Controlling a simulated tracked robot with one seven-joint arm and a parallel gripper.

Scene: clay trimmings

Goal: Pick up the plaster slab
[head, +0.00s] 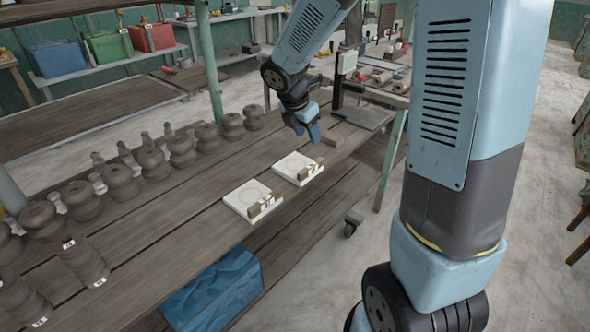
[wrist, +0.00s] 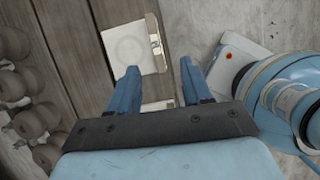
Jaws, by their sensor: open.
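Two white square plaster slabs lie flat on the wooden table in the head view, a nearer one (head: 240,195) and a farther one (head: 292,163). Each has a faint ring mark on top and a small brown block at its right edge. My gripper (head: 304,136) is open and empty, just beyond the farther slab in the head view. In the wrist view my gripper (wrist: 160,69) points down with its blue fingers apart. One slab (wrist: 120,60) shows beyond the fingertips. A strip of another white slab (wrist: 154,106) shows between the fingers, mostly hidden by my gripper.
Rows of brown clay pots (head: 122,180) stand along the table's left side. A dark stand with an upright post (head: 338,85) is on the table behind my gripper. A blue wrapped bundle (head: 212,290) sits below the table's front edge. Bare planks surround the slabs.

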